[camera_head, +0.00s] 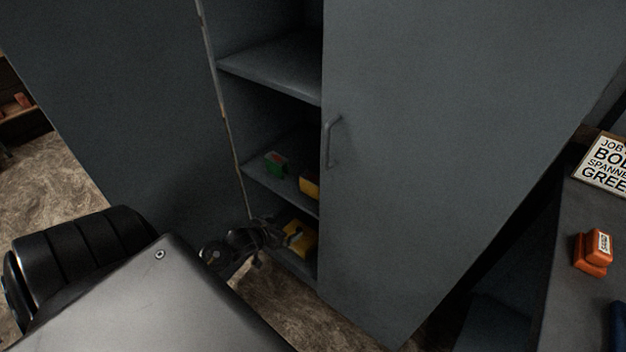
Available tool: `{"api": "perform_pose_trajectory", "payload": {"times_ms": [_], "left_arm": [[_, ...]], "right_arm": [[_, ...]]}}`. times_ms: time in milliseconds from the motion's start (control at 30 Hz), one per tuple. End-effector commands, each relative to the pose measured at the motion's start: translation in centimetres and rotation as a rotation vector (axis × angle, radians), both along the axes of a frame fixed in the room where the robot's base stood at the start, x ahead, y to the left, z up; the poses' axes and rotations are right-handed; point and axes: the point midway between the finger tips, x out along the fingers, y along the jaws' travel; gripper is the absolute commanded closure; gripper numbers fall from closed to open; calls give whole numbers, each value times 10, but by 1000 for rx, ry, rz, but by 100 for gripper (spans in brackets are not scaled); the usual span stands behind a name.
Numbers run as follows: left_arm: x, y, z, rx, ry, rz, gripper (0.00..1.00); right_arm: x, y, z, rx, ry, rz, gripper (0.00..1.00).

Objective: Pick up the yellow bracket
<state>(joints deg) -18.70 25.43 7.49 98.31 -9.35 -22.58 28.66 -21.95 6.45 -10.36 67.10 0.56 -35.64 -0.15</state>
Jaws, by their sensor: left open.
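A yellow piece (302,243) with a dark notch, which looks like the yellow bracket, lies on the low shelf of the grey cabinet. My left gripper (279,236) is open at the cabinet opening, right beside the left side of this piece. I cannot tell whether the fingers touch it or are around it. A second yellow item (310,184) sits on the shelf above, partly hidden by the cabinet door. My right gripper is not in view.
The cabinet door (430,150) with its handle (333,142) covers the right side of the shelves. A green item (275,164) is on the middle shelf (287,190); the upper shelf (280,67) looks empty. A dark bench at right holds an orange block (592,252) and a sign (606,163).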

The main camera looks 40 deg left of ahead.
Motion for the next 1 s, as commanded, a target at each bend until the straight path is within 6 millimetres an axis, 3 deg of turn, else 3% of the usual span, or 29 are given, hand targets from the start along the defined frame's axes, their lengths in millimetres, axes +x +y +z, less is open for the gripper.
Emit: {"api": "perform_pose_trajectory", "payload": {"times_ms": [33,100,200,300,467,800,1000], "left_arm": [[13,1,31,5,-71,-16,2],[24,-2,71,4,-144,-34,2],[31,-7,112,3,-216,-56,2],[34,-10,133,3,-251,-68,2],[36,-12,141,2,-264,-73,2],[80,-10,126,2,-263,-72,2],[88,-10,123,3,-262,-73,2]], "right_arm": [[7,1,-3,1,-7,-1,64],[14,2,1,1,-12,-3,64],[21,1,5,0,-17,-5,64],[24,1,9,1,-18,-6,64],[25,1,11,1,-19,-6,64],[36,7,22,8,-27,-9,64],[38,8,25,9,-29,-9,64]]}}
